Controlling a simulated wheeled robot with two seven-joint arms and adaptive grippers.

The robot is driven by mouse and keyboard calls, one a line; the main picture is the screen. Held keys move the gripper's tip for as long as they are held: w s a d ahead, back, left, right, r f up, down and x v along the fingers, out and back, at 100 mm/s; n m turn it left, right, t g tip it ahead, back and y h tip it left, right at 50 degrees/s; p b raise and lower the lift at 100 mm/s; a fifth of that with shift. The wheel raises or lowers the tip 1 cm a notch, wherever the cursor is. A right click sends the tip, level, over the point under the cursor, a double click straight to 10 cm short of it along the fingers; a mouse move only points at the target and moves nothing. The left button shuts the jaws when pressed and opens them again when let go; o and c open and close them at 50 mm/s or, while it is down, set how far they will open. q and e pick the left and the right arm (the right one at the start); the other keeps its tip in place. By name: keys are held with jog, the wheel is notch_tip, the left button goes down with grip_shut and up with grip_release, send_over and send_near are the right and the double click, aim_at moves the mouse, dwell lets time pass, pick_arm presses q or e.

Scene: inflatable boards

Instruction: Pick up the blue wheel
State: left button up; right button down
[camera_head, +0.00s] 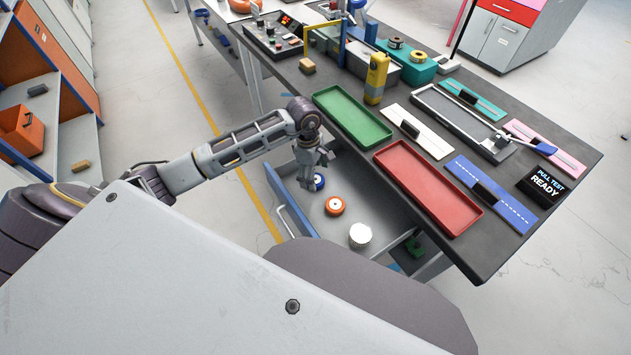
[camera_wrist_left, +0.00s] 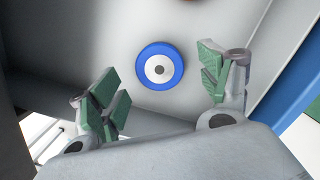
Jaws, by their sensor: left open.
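The blue wheel (camera_head: 319,182) lies in the open drawer (camera_head: 307,208), partly hidden by my left gripper in the head view. In the left wrist view the blue wheel (camera_wrist_left: 160,66) shows whole, with a white hub and a grey centre. It lies flat on the drawer floor. My left gripper (camera_head: 318,167) is over the drawer, pointing down. Its green-padded fingers (camera_wrist_left: 160,90) are spread apart, with the wheel between and a little beyond them in the wrist view. Nothing is held. My right gripper is not seen.
In the drawer are an orange wheel (camera_head: 335,206) and a white round thing (camera_head: 360,235). The table above carries a green tray (camera_head: 352,116), a red tray (camera_head: 428,187) and coloured boards. The table's edge is close to my left wrist.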

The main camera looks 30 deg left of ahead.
pick_arm(q)
jog(key=shift+d+f, duration=0.1)
jog(key=shift+f, duration=1.25)
jog(key=c, duration=1.2)
jog(key=shift+w+r, duration=0.1)
jog(key=shift+r, duration=4.9)
